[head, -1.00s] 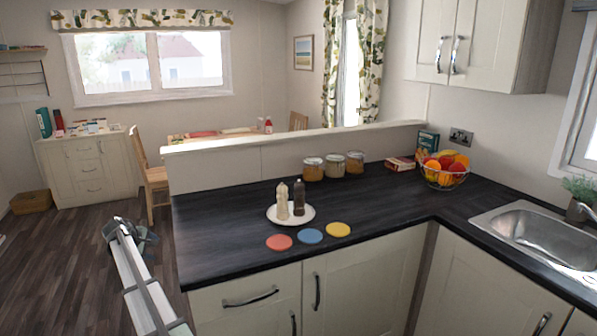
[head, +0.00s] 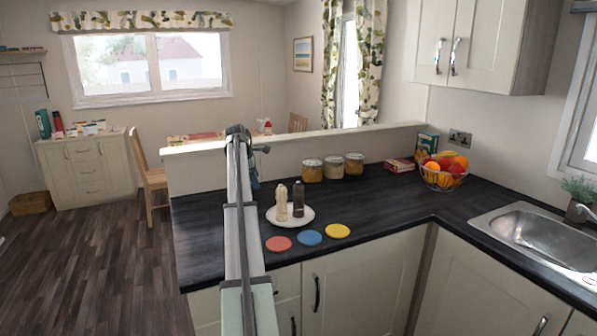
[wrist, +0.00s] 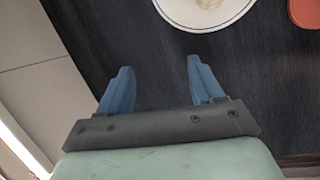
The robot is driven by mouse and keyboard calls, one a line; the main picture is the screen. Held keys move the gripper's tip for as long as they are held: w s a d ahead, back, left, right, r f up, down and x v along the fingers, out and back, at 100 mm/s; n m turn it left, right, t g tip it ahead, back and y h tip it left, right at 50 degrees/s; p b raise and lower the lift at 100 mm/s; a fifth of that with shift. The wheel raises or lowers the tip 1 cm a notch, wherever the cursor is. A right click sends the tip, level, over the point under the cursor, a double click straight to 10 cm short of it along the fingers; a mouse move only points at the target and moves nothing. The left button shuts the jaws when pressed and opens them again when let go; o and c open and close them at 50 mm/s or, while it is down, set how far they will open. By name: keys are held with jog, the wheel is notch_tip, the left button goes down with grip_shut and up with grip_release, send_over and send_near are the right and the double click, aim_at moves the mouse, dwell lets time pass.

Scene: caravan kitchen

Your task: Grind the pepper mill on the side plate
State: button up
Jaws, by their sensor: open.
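The white side plate (head: 303,219) lies on the dark worktop in the head view. Two mills stand upright on it: a pale one (head: 282,203) on the left and a dark brown one (head: 298,200) on the right. My gripper (wrist: 158,75) is open and empty, with its blue fingers apart above the worktop in the wrist view. The plate's edge (wrist: 200,27) shows beyond the fingers there, with the base of the pale mill (wrist: 208,3) on it. In the head view my arm is left of the plate, and the gripper is mostly hidden behind it.
Red (head: 278,244), blue (head: 310,238) and yellow (head: 338,231) discs lie in front of the plate. Three jars (head: 334,167) stand behind it near the low partition (head: 290,149). A fruit bowl (head: 444,175) is at the right. The worktop right of the plate is clear.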

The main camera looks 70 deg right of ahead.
jog(key=s+d+r+y, duration=0.1)
jog(key=s+d+r, duration=0.25)
jog(key=s, duration=0.35)
jog(key=n+t+y, duration=0.1)
jog(key=n+y, duration=0.2)
jog(key=n, duration=0.1)
send_over(298, 184)
jog(key=d, duration=0.1)
jog(key=shift+w+d+f, duration=0.1)
jog(key=shift+w, duration=0.05)
jog(key=shift+f, duration=3)
jog(key=c, duration=0.8)
jog(key=shift+c, duration=0.2)
